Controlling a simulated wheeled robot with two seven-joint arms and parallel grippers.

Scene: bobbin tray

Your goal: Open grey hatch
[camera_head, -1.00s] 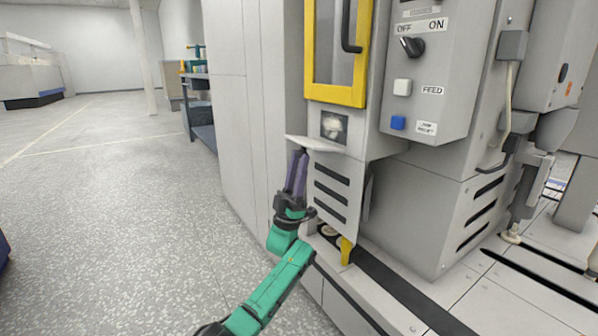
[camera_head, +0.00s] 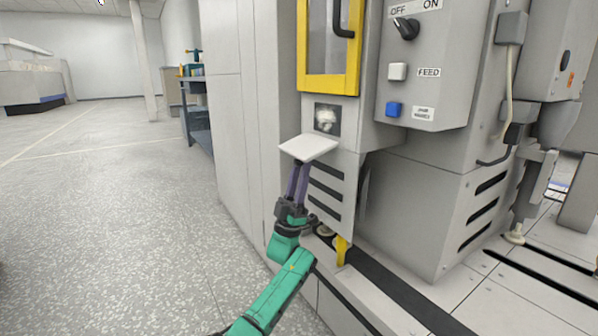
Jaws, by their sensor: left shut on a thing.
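The grey hatch (camera_head: 328,183) is a light panel with dark slots, low on the machine front, below a small window. A pale plate (camera_head: 310,147) juts out from its top edge toward the left. My left gripper (camera_head: 299,170) is just under this plate, in front of the slotted panel's left side. Its purple fingers point up and are shut on the hatch at the plate. The plate hides the very fingertips. A dark gap shows along the panel's right side. My right gripper is out of view.
A yellow-framed door (camera_head: 301,50) is above the hatch. A control box (camera_head: 440,100) with a knob and buttons protrudes at the right. A yellow part (camera_head: 342,250) is below the panel. Open floor (camera_head: 120,220) lies left of the machine.

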